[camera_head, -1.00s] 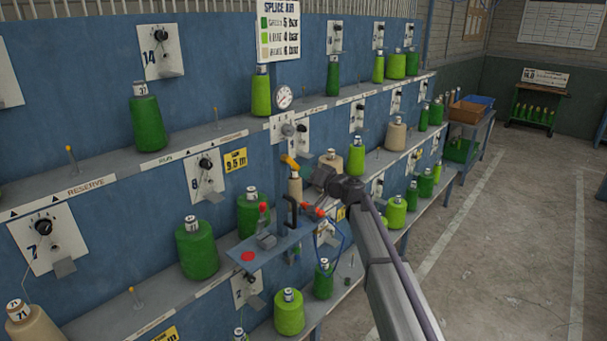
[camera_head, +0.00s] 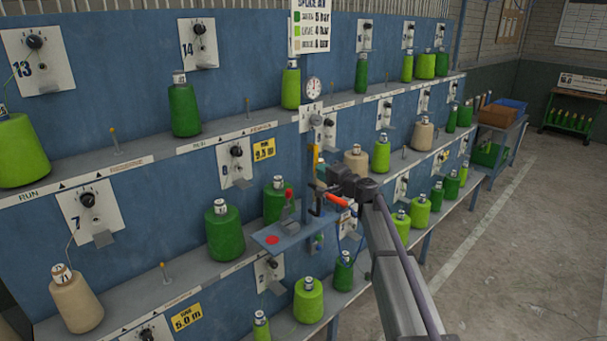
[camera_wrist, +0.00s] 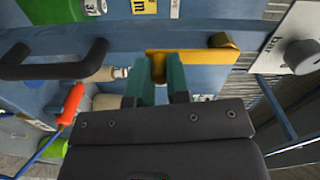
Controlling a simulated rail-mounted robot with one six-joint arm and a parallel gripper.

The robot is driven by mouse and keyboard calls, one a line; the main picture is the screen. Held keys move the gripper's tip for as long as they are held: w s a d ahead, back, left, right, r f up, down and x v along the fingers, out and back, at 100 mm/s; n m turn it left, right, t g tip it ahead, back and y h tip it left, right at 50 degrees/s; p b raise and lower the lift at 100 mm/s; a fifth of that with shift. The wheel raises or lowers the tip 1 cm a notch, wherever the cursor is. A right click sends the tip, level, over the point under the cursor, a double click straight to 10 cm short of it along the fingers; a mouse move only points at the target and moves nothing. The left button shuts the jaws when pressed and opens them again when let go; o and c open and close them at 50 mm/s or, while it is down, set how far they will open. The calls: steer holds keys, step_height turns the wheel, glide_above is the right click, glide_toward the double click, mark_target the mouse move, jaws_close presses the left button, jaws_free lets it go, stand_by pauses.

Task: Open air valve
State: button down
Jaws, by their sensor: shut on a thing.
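The yellow air valve lever (camera_head: 315,158) stands about upright on the blue post below the round gauge (camera_head: 314,86). In the wrist view the yellow lever (camera_wrist: 205,60) runs left to right across the fingertips. My gripper (camera_wrist: 159,75) has its two teal fingers shut on the lever near its left end. In the head view my gripper (camera_head: 338,178) is at the post, and its fingertips are mostly hidden by its dark body. The gauge's needle is too small to read.
A small blue shelf (camera_head: 268,238) with a red disc sticks out below the lever. An orange-handled tool (camera_head: 336,199) with a blue hose sits close by my gripper; its handle (camera_wrist: 71,104) and a black bar (camera_wrist: 50,68) show at left in the wrist view. Yarn cones crowd the rack.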

stand_by(0.3)
steer(key=c, duration=1.1)
jaws_free()
steer(key=shift+s, duration=0.1)
steer(key=v, duration=1)
steer(key=shift+s+d, duration=0.25)
